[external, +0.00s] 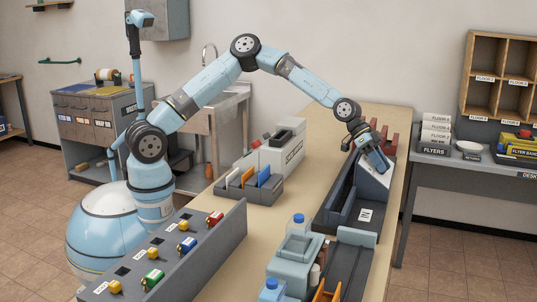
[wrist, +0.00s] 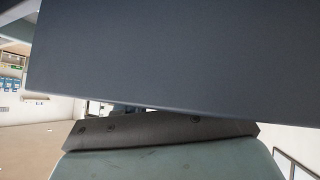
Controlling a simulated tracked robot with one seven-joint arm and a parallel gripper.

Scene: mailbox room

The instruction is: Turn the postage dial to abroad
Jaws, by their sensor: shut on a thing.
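A dark grey machine (external: 347,207) with a long channel stands on the wooden counter in the external view. A pale sloped panel (external: 370,184) is at its far end. My gripper (external: 381,165) is down at this panel, shut, with its fingertips against it. The postage dial itself is too small and covered by my fingers, so its pointer and its marks cannot be read. In the wrist view a large dark grey surface fills the top, very near the camera, and hides what the jaws hold.
Red upright pieces (external: 384,137) stand behind the gripper. A grey sorter with coloured cards (external: 249,186) and a white box (external: 283,148) stand to the left. A grey panel with coloured knobs (external: 170,253) is at front left. The counter's middle is clear.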

